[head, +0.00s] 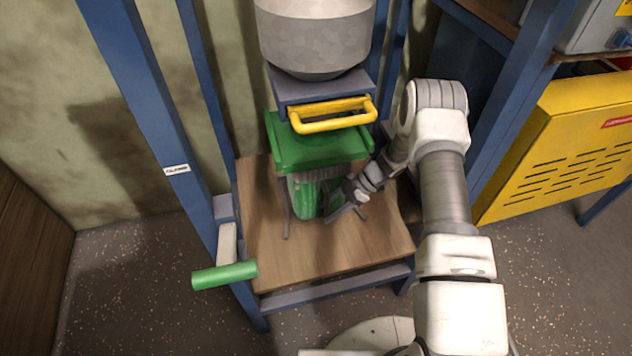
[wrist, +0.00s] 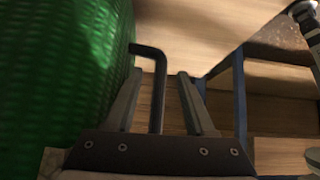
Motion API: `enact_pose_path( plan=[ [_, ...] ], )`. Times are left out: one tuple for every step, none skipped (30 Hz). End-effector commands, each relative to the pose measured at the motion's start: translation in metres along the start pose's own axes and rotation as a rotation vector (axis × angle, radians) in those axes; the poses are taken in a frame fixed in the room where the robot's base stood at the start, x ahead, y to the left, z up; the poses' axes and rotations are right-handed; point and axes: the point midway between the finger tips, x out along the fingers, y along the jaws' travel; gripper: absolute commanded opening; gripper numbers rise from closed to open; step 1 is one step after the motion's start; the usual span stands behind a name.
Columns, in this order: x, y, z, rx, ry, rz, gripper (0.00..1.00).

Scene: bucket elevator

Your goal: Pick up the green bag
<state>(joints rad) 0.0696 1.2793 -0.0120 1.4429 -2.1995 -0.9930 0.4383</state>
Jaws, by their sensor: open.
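The green bag (head: 306,198) stands on a wooden platform (head: 290,255), below a green box-like part (head: 318,148) that hides its top. My gripper (head: 338,208) reaches in from the right, low down beside the bag. In the wrist view the bag (wrist: 60,80) fills the left side as a woven green surface. There my gripper (wrist: 158,90) is open, and its left finger is close to the bag; I cannot tell whether they touch. A dark bent rod (wrist: 157,95) shows between the fingers. The bag does not appear between them.
A grey hopper (head: 315,35) and a yellow handle (head: 332,114) are above the bag. Blue posts (head: 135,95) frame the platform. A green-handled lever (head: 225,275) sticks out at the front left. A yellow cabinet (head: 560,145) stands on the right.

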Motion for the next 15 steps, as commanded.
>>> enact_pose_path(
  plan=[
    [0.0075,-0.0003,0.0008,0.000,0.002,-0.001,0.55],
    [0.0096,-0.0003,0.0005,0.000,0.002,-0.001,0.55],
    [0.0115,-0.0003,0.0003,0.001,0.001,-0.001,0.55],
    [0.0122,-0.0002,0.0002,0.001,0.001,0.000,0.55],
    [0.0126,-0.0001,0.0000,0.000,0.000,0.000,0.55],
    [0.0127,-0.0001,-0.0001,0.000,0.000,0.000,0.55],
    [0.0125,0.0000,-0.0002,0.000,0.000,0.000,0.55],
    [0.0124,-0.0001,-0.0003,0.000,0.000,0.000,0.55],
    [0.0123,0.0000,-0.0004,0.000,0.000,0.000,0.55],
    [0.0123,-0.0001,-0.0004,0.000,0.000,0.000,0.55],
    [0.0122,-0.0001,-0.0004,0.000,0.000,0.000,0.53],
    [0.0122,0.0000,-0.0004,0.000,0.000,0.000,0.46],
    [0.0122,0.0000,-0.0004,0.000,0.000,0.000,0.40],
    [0.0121,0.0000,-0.0004,0.000,0.000,0.000,0.35],
    [0.0121,0.0000,-0.0004,0.000,0.000,0.000,0.28]
  ],
)
